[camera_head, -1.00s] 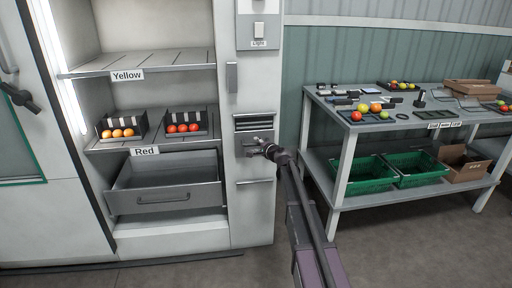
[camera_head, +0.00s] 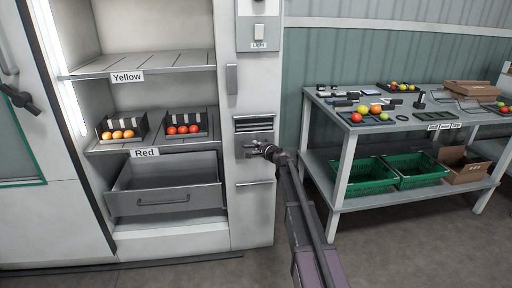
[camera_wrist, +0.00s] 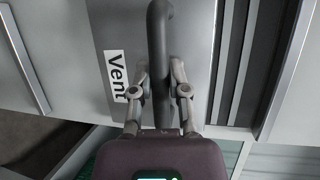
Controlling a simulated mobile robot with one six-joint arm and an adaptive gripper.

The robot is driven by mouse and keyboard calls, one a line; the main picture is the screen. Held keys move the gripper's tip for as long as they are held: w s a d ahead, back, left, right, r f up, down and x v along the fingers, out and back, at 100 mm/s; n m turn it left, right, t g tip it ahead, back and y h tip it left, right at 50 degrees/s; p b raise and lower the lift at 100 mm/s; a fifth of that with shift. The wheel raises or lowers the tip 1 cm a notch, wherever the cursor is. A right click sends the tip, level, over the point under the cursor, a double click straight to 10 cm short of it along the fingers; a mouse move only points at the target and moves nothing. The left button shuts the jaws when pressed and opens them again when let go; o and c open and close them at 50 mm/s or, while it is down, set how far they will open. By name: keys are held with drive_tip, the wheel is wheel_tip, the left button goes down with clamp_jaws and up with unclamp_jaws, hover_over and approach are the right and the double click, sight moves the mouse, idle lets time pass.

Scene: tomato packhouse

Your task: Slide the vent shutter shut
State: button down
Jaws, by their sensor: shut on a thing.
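The vent shutter is a grey plate (camera_wrist: 112,25) with a white "Vent" label (camera_wrist: 115,75) and a dark bar handle (camera_wrist: 158,30) in the wrist view. My gripper (camera_wrist: 160,75) has one finger on each side of the handle and is shut on it. Dark vent slats (camera_wrist: 236,60) show uncovered beside the plate. In the head view the slats (camera_head: 253,124) lie just above the shutter, on the cabinet's right column. My gripper (camera_head: 252,149) covers part of the shutter there, so its handle is mostly hidden.
Left of the column are shelves with tomato trays (camera_head: 184,125) and an open grey drawer (camera_head: 163,200). A light switch (camera_head: 259,32) and a vertical handle (camera_head: 232,79) are above. A work table (camera_head: 349,165) stands at right, with green crates (camera_head: 415,168) below.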

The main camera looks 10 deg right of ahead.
sight(256, 133)
drive_tip(key=shift+r+p, duration=3.05)
drive_tip(key=shift+r, duration=0.25)
drive_tip(key=shift+w+f, duration=0.1)
drive_tip(key=shift+w, duration=0.1)
drive_tip(key=c, duration=1)
unclamp_jaws()
drive_tip(key=o, duration=0.4)
drive_tip(key=shift+s, duration=0.1)
drive_tip(key=shift+s+f, duration=0.1)
drive_tip(key=shift+f, duration=0.05)
